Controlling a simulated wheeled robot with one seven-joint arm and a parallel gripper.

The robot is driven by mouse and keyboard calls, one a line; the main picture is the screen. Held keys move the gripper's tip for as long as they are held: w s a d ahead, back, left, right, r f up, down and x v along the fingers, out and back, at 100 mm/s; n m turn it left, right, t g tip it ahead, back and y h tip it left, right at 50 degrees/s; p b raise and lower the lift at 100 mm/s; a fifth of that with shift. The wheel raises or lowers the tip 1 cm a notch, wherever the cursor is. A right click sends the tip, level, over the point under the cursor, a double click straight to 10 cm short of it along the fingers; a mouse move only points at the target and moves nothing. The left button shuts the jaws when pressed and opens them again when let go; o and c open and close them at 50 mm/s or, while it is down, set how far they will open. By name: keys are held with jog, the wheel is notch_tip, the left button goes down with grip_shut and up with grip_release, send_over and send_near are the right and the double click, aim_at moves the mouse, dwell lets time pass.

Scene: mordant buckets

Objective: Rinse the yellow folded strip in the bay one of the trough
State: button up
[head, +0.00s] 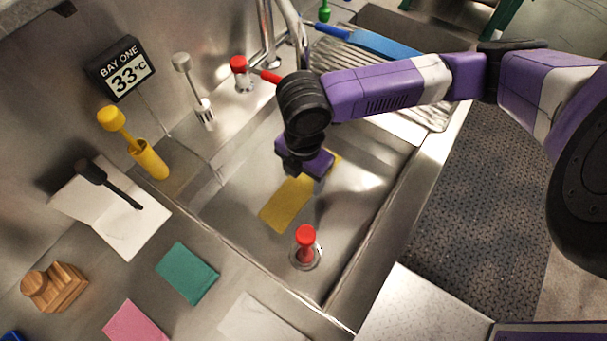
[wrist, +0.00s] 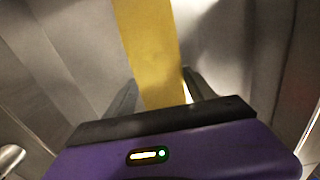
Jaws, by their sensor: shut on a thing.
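The yellow folded strip (head: 287,203) is inside the trough (head: 245,225), whose sign reads BAY ONE. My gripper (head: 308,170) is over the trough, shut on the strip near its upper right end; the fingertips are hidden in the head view. In the wrist view the yellow strip (wrist: 150,45) runs away from between the two fingers of my gripper (wrist: 160,92). I cannot tell whether the strip touches the trough floor or whether there is water. A red-topped plug (head: 305,240) stands in the drain.
The sign (head: 122,70) shows 33°C. A red-handled tap (head: 240,68) and a yellow-capped tool (head: 148,158) are along the back. A teal cloth (head: 187,272), a pink cloth (head: 135,320) and a wooden block (head: 55,287) lie on the left counter. A ribbed drainboard (head: 370,70) is behind my arm.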

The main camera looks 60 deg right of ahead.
jog(key=shift+a, duration=0.1)
jog(key=shift+w+a, duration=0.2)
jog(key=shift+w, duration=0.1)
jog(key=shift+s+d, duration=0.6)
jog(key=shift+a, duration=0.1)
jog(key=shift+w+a, duration=0.5)
jog(key=shift+w, duration=0.1)
jog(key=shift+s+d, duration=0.1)
